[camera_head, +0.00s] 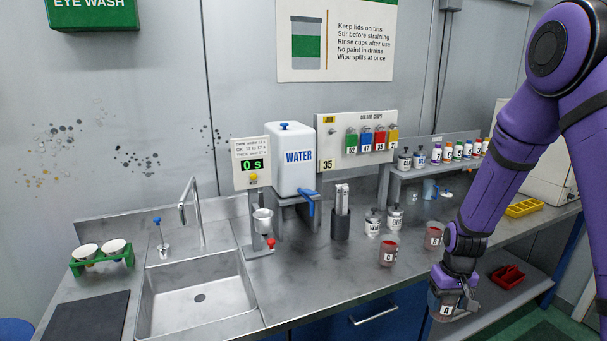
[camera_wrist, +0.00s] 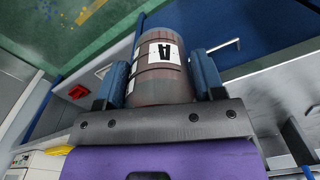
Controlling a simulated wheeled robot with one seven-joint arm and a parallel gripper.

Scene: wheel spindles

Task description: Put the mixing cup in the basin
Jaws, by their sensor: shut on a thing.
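My gripper (camera_head: 452,304) is shut on a cup labelled A (camera_head: 446,309), out at the front edge of the counter at the right. In the wrist view the cup (camera_wrist: 164,75) sits between the two blue fingers, reddish-brown with a white A label; I cannot see inside it. The steel basin (camera_head: 199,297) is sunk in the counter at the left, empty, with a drain in its floor. My gripper is well to the right of it. Two more cups, one labelled B (camera_head: 389,251) and another (camera_head: 433,236), stand on the counter.
A tap (camera_head: 189,207) arches over the basin's back. A viscosity stand (camera_head: 263,222) with a timer stands right of the basin, beside a water tank (camera_head: 297,165). A green rack (camera_head: 102,260) with two white cups is at the left. A red tray (camera_head: 507,277) lies at the right.

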